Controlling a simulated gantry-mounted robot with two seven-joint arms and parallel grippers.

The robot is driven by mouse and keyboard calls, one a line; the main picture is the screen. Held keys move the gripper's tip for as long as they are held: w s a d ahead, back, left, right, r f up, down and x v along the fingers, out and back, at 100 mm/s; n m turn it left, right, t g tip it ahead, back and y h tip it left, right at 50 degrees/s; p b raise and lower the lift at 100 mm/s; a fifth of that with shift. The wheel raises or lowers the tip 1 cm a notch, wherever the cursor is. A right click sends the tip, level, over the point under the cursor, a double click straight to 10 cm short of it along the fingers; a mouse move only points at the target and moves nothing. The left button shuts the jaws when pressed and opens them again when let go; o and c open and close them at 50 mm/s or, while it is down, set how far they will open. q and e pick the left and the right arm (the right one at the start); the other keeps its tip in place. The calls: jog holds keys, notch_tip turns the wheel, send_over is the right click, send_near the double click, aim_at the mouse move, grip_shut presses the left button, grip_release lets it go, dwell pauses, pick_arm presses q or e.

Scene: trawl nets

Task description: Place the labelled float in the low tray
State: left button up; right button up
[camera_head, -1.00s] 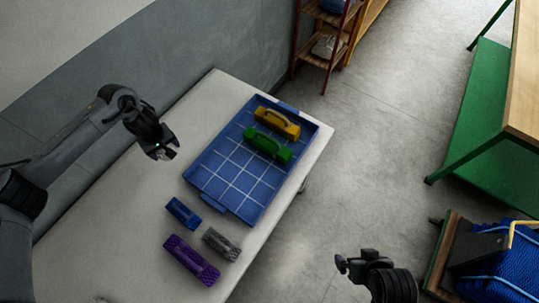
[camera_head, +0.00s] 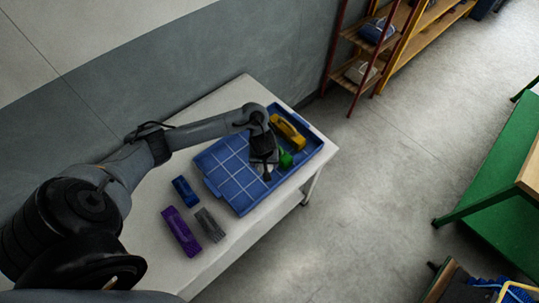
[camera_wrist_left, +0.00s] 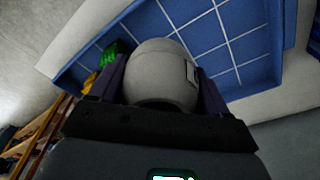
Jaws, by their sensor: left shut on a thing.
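The low tray (camera_head: 232,180) is blue with a white grid and lies on the pale table. My left gripper (camera_head: 266,170) is over the tray's right part, near the green block. In the head view the float is mostly hidden by the gripper. My right gripper is out of view.
A yellow handled block (camera_head: 288,133) and a partly hidden green block (camera_head: 285,158) sit in the tray. Blue (camera_head: 185,191), purple (camera_head: 181,231) and dark grey (camera_head: 209,225) blocks lie on the table (camera_head: 150,225). Most gridded tray cells left of the gripper look empty.

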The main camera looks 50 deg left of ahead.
pick_arm(q)
jog(key=shift+s+d+f, duration=0.1)
jog(key=shift+s+f, duration=0.1)
jog(key=shift+s, duration=0.3)
jog(key=shift+s+f, duration=0.2)
jog(key=shift+s, duration=0.3)
jog(key=shift+s+a+f, duration=0.15)
jog(key=shift+a+f, duration=0.05)
jog(key=shift+f, duration=0.05)
jog(key=b, duration=0.4)
send_over(248, 163)
notch_tip(248, 163, down, 7)
jog(key=shift+d+r, duration=0.1)
notch_tip(248, 163, down, 4)
jog(key=shift+s+r+b, duration=0.1)
jog(key=shift+r+b, duration=0.15)
jog(key=shift+b, duration=0.55)
jog(key=shift+f, duration=0.2)
jog(key=o, duration=1.1)
jog(key=shift+f, duration=0.15)
